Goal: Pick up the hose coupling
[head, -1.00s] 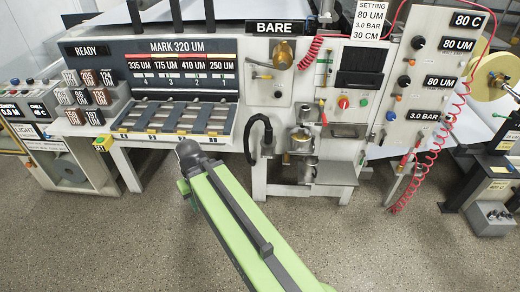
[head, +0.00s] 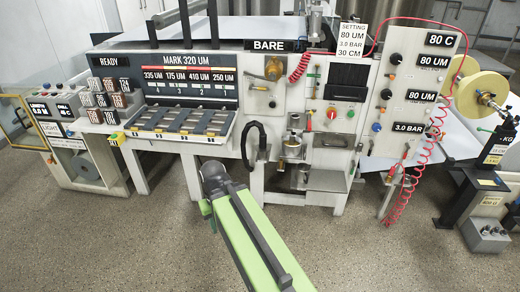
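My gripper's fingers do not show.
A slotted rack (head: 185,122) juts from the machine's front at left. A metal cup (head: 292,146) sits on a bracket above a lower shelf (head: 327,180). A black stand (head: 470,195) is at the right, a cabinet (head: 88,165) at left. The speckled floor in front is clear.

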